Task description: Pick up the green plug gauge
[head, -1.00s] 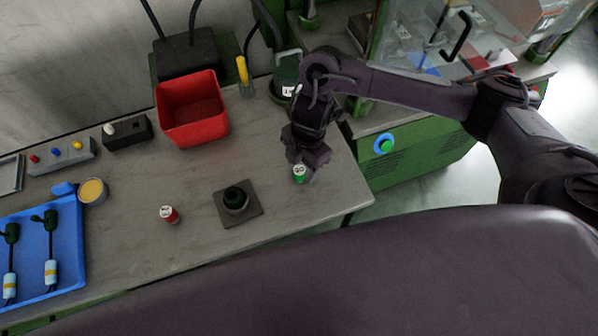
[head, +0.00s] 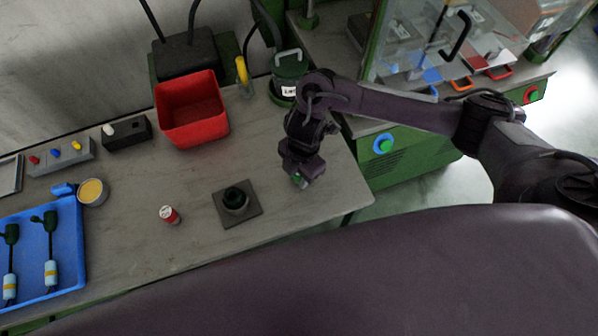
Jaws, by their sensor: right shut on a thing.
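The green plug gauge (head: 297,181) is at the right part of the grey bench, mostly covered by my right gripper (head: 301,180). Only a bit of its green side shows between the fingers. My right gripper points down and is shut on the gauge. I cannot tell whether the gauge touches the bench top. My left gripper is not in the view.
A red-and-white gauge (head: 169,214) and a dark round socket on a square plate (head: 250,216) stand left of the gripper. A red bin (head: 193,120) and a green canister (head: 287,78) stand behind. A blue tray (head: 72,275) lies at far left. The bench's front edge is close.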

